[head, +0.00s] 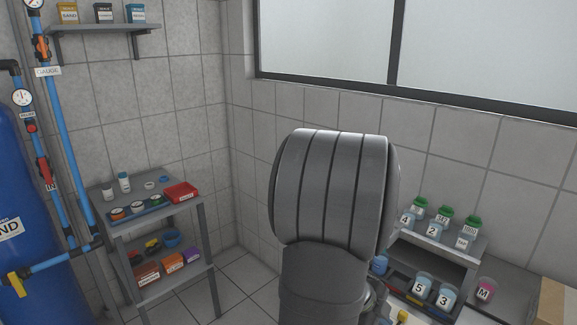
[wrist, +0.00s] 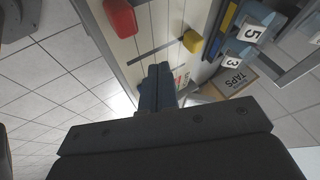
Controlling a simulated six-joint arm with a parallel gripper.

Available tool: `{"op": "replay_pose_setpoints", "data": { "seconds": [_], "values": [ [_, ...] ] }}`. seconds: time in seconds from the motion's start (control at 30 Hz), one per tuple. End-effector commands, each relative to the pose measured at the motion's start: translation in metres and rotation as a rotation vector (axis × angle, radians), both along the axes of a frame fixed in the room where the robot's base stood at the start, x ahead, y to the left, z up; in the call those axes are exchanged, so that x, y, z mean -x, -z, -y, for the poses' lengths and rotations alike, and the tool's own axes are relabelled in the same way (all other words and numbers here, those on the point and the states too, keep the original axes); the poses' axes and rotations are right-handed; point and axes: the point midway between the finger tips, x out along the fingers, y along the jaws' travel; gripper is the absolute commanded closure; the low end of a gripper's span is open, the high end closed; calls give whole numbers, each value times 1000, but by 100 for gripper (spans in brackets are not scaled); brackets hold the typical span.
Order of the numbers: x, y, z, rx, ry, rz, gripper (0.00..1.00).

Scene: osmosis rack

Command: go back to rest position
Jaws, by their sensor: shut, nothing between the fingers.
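My gripper (wrist: 158,70) shows in the wrist view with its dark fingers together and nothing between them. Below it in that view is a pale panel or bench top (wrist: 150,38) with a red piece (wrist: 120,16) and a yellow piece (wrist: 193,41) on it. The fingertips overlap the panel in the picture; I cannot tell how far above it they are. In the head view my own grey arm link fills the middle and hides the gripper.
In the head view a grey shelf unit (head: 208,232) with small containers stands at the left, near a blue tank (head: 30,200) and pipes. At the right, a stepped rack (head: 455,254) holds several numbered cups. In the wrist view a TAPS sign (wrist: 236,80) lies near.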

Motion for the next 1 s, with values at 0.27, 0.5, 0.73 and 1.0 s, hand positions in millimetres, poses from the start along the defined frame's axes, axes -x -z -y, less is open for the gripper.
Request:
{"op": "replay_pose_setpoints", "data": {
  "seconds": [0.27, 0.5, 0.73, 1.0],
  "values": [
    [-14, 21, 27, -1, 1, 2, 100],
    [-27, 20, 40, 0, 1, 2, 100],
    [-28, 20, 41, 0, 0, 2, 100],
    [-29, 18, 42, 2, -1, 5, 62]
  ]
}}
